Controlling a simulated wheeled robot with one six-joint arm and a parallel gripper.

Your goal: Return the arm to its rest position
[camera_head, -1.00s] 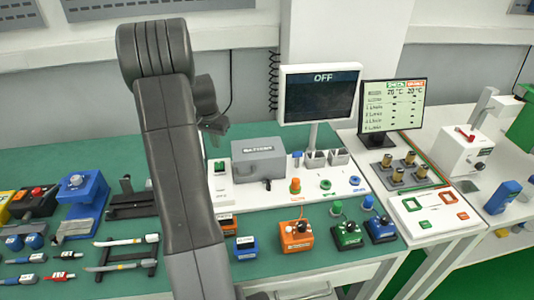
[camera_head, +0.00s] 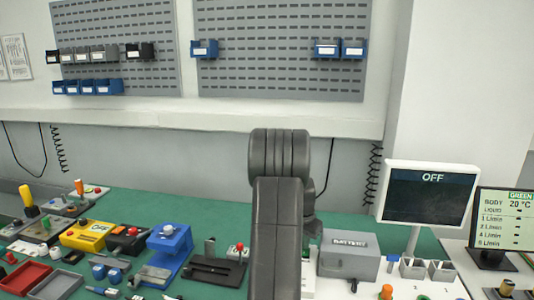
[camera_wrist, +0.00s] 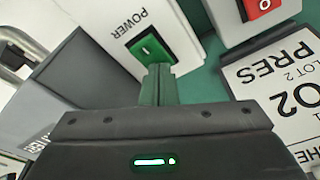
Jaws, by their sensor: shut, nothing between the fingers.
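A screen reading OFF (camera_head: 428,197) and a temperature monitor (camera_head: 504,222) stand at the right. A blue holder (camera_head: 170,250) and a yellow box (camera_head: 85,235) are on the green bench left of my arm. Pegboards with bins (camera_head: 100,55) hang above.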

